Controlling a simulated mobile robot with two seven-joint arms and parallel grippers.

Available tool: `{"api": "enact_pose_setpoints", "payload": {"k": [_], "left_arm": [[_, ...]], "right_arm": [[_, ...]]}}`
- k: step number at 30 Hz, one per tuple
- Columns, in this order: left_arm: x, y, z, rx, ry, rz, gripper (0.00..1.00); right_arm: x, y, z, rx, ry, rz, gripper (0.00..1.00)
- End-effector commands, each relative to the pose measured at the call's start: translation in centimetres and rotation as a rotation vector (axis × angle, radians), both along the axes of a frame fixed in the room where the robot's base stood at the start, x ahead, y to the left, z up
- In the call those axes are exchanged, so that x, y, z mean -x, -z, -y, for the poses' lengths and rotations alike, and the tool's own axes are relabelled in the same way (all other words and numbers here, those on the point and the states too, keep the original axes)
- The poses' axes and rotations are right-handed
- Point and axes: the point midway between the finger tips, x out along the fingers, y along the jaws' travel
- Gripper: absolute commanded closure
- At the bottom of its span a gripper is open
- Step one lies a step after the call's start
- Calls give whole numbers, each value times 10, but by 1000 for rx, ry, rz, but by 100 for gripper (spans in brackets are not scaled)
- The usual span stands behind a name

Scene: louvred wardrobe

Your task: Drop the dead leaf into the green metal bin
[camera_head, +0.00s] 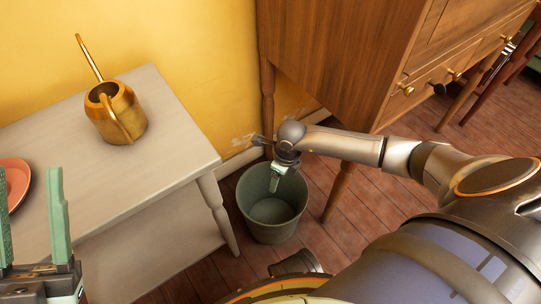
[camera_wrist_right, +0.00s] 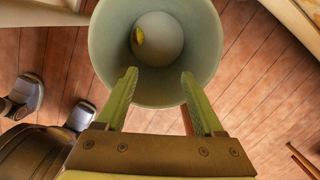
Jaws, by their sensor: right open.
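The green metal bin (camera_head: 272,228) stands on the floor between the side table and the wooden cabinet. My right gripper (camera_head: 275,184) is over its mouth, pointing down. In the right wrist view my right gripper (camera_wrist_right: 160,80) is open with nothing between its fingers, and the bin (camera_wrist_right: 102,50) is below it. The yellowish dead leaf (camera_wrist_right: 139,36) shows inside the bin, by the edge of its floor; I cannot tell whether it is resting or falling. The leaf cannot be made out in the head view. My left gripper (camera_head: 30,178) is open and empty at the lower left.
A pale side table (camera_head: 170,150) carries a brass watering can (camera_head: 115,115) and a terracotta dish (camera_head: 14,182). The wooden cabinet (camera_head: 340,55) with brass knobs stands behind my right arm, its legs close to the bin. Bare plank floor lies around the bin.

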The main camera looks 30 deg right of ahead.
Motion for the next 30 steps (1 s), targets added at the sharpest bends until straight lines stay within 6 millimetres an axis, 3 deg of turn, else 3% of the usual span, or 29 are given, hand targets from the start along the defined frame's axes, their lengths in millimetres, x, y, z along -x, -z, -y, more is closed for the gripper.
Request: {"api": "enact_pose_setpoints", "payload": {"k": [9,15,21,30], "left_arm": [[2,-43,-5,34,10,12,50],[2,-58,-8,46,13,14,50],[3,-62,-7,39,17,19,50],[3,-62,-8,39,18,22,50]], "right_arm": [[6,-71,4,1,-1,3,31],[10,-104,6,1,0,3,31],[12,-117,7,0,0,0,31],[12,-118,7,0,0,1,31]]}}
